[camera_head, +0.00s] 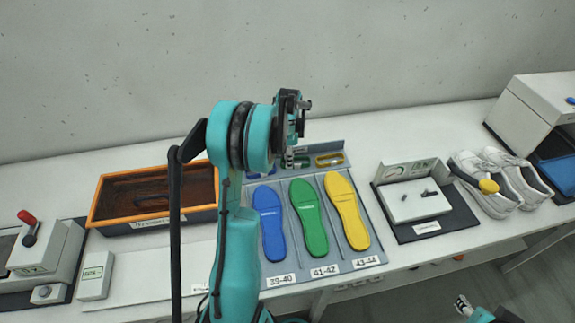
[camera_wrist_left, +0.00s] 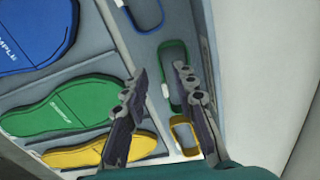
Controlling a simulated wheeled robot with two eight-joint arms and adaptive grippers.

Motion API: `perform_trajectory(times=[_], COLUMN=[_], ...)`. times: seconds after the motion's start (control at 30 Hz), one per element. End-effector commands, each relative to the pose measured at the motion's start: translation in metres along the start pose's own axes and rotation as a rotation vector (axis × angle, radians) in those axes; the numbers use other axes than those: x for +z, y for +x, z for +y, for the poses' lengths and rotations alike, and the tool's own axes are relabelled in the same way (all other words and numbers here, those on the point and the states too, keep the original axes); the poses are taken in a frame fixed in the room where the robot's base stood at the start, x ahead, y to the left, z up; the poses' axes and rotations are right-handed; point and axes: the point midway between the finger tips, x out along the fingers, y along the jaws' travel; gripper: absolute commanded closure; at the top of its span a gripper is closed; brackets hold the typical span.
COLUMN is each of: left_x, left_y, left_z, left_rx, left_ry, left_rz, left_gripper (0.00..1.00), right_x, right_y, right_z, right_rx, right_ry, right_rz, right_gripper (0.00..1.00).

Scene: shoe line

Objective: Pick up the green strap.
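The green strap (camera_wrist_left: 173,42) is a narrow closed loop lying flat in the grey tray, between the blue strap (camera_wrist_left: 147,14) and the yellow strap (camera_wrist_left: 182,122). In the head view the green strap (camera_head: 303,162) is partly hidden behind my left gripper (camera_head: 295,122). In the left wrist view my left gripper (camera_wrist_left: 160,72) is open, its two fingers apart with nothing between them. It hangs above the tray, over the strap row, not visibly touching the strap.
The tray (camera_head: 374,259) also holds blue (camera_head: 270,222), green (camera_head: 309,218) and yellow (camera_head: 347,211) insoles. A brown-lined bin (camera_head: 98,205) stands left, a dark mat with a white fixture (camera_head: 414,201) and white shoes (camera_head: 490,183) right. The wall is close behind.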

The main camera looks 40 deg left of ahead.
Motion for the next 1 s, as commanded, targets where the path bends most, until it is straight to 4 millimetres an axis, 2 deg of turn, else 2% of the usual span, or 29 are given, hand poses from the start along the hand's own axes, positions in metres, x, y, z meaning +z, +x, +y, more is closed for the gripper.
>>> perform_trajectory(times=[0.03, 0.13, 0.37, 0.4, 0.5, 1.0], left_x=[0.002, 0.001, 0.001, 0.001, 0.001, 0.001], left_y=[0.012, 0.025, 0.027, 0.027, 0.027, 0.023], left_z=[-0.001, -0.001, -0.001, -0.001, -0.001, -0.001], left_rx=[0.0, 0.0, 0.0, 0.0, 0.0, -0.001], left_ry=[-0.001, 0.0, 0.0, -0.001, -0.001, -0.001], left_rz=[0.0, 0.0, 0.0, 0.0, 0.0, 0.0], left_gripper=[0.72, 0.72, 0.72, 0.75, 1.0, 1.0], right_x=[0.004, 0.006, 0.006, 0.006, 0.006, 0.005], right_y=[0.006, 0.009, 0.008, 0.008, 0.008, 0.006], right_z=[0.0, 0.0, 0.0, 0.0, 0.0, 0.0], right_rx=[0.0, 0.0, 0.0, 0.0, 0.0, 0.0], right_ry=[0.0, 0.0, 0.0, 0.0, 0.0, 0.0], right_rz=[0.0, 0.0, 0.0, 0.0, 0.0, 0.0], right_gripper=[0.6, 0.6, 0.6, 0.6, 0.6, 0.6])
